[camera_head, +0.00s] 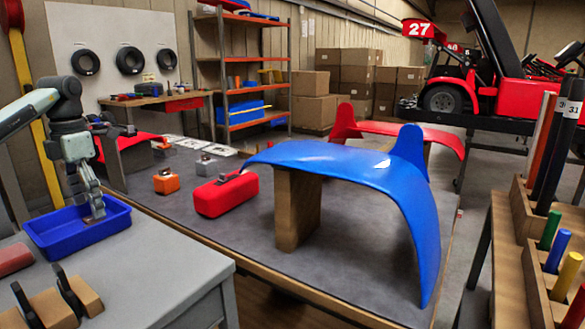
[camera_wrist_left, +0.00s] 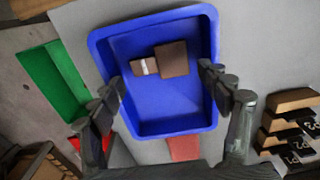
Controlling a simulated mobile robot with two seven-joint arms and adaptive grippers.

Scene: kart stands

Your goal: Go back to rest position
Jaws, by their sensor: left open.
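My left gripper (camera_head: 93,208) reaches down over a blue tray (camera_head: 78,240) on the grey table at the left of the head view. In the left wrist view its fingers (camera_wrist_left: 160,82) are spread wide over the tray (camera_wrist_left: 160,120), with nothing held between them. A small brown block-shaped item (camera_wrist_left: 173,60) with a narrower end and a pale band lies on the tray floor, ahead of the fingertips. In the head view the fingers partly hide this item. My right gripper is not in view.
A grey workbench (camera_head: 200,240) carries a blue fender-like panel (camera_head: 350,165) on a wooden stand, a red panel (camera_head: 375,130) and a red box (camera_head: 227,194). Brown wedge blocks (camera_head: 50,305) lie near the tray. A wooden rack with coloured cylinders (camera_head: 530,240) stands right.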

